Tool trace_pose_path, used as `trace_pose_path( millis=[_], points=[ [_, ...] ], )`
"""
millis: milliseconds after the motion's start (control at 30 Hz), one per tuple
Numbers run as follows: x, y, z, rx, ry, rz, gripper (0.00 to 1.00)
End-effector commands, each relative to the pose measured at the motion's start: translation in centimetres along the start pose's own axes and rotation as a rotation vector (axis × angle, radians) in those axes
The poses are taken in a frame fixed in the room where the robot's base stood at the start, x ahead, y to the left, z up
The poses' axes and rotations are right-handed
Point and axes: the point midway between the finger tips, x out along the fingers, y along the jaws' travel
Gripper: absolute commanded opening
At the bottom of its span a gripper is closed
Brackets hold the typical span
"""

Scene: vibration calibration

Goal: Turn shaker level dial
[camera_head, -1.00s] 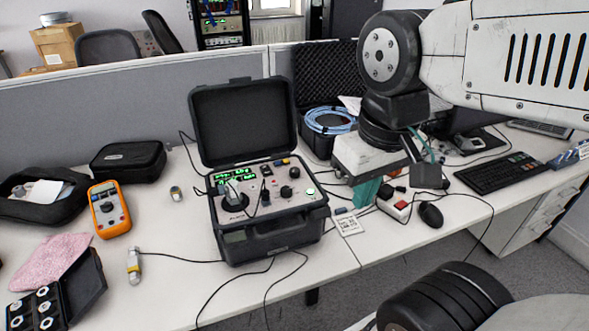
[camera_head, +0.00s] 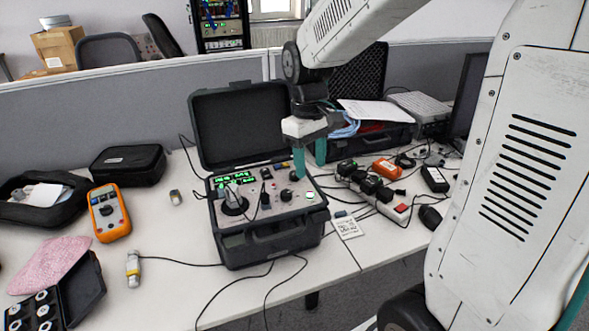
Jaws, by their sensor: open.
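The shaker unit is an open black case (camera_head: 270,243) with a light control panel and green displays (camera_head: 231,181). A round black dial (camera_head: 286,195) sits on the panel's right part. Another black knob lies behind it, close to my gripper's near fingertip. The labels are too small to read, so I cannot tell which is the level dial. My gripper (camera_head: 309,165) has teal fingers spread apart, with nothing seen between them. It hangs over the back right of the panel, one finger at the panel's right back and the other farther right. Whether it touches a knob is unclear.
The raised case lid (camera_head: 240,122) stands just left of my gripper. A round black mount (camera_head: 234,205) fills the panel's left. An orange multimeter (camera_head: 109,213) lies left. Power adapters and a power strip (camera_head: 394,209) crowd the right. Cables hang over the front edge.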

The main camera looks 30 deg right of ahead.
Motion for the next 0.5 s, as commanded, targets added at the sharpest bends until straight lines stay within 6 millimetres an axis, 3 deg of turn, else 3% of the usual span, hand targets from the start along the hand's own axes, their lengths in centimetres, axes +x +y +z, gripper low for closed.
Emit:
trace_pose_path(
  millis=[100,233,333,500],
  points=[
    [1.4,2.0,-4.2,-0.124,0.011,0.003,0.48],
    [1.4,3.7,-8.1,-0.287,0.064,0.034,0.48],
    [0.3,4.1,-9.2,-0.379,0.105,0.064,0.48],
    [1.1,4.2,-9.4,-0.436,0.107,0.070,0.48]
  ],
)
